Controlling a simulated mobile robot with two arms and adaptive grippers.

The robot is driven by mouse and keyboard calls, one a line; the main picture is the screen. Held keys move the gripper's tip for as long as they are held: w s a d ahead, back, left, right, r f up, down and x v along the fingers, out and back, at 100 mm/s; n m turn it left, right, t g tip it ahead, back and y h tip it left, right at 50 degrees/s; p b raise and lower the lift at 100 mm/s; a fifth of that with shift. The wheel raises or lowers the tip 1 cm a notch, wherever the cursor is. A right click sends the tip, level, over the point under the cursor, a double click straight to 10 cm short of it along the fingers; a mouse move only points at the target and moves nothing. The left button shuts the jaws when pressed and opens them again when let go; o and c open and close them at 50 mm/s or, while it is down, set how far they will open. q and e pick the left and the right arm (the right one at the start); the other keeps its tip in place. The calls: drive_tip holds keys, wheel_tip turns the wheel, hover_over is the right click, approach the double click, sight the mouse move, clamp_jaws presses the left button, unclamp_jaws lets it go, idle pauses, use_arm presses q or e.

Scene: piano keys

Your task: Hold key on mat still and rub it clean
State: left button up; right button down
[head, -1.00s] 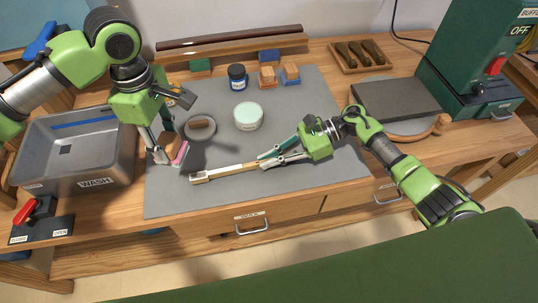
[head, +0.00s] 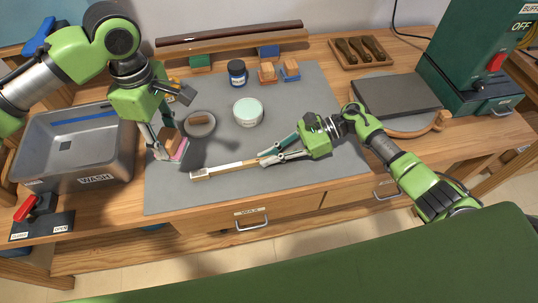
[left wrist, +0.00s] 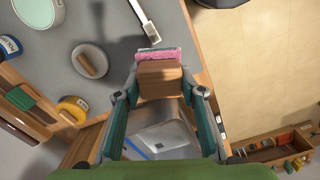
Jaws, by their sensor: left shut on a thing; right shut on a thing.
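The key (head: 225,169), a long pale wooden stick with a white top, lies on the grey mat (head: 300,190). My right gripper (head: 264,160) is shut on its right end. My left gripper (head: 168,150) is shut on a wooden block with a pink pad (head: 180,149), left of and beyond the key's left end. In the left wrist view the wooden block (left wrist: 160,80) sits between the fingers, pink face outward. The key's end (left wrist: 147,27) shows ahead of the pad, apart from it.
The wash basin (head: 75,188) is at left, the buffer machine (head: 465,65) at right. The mat's front strip is clear.

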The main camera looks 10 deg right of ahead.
use_arm(q)
drive_tip(key=shift+d, duration=0.1)
idle(0.4)
approach(207, 170)
drive_tip(key=shift+d+f, duration=0.1)
idle(0.7)
drive_tip(key=shift+f, duration=1.85)
drive_tip(key=shift+f, duration=0.65)
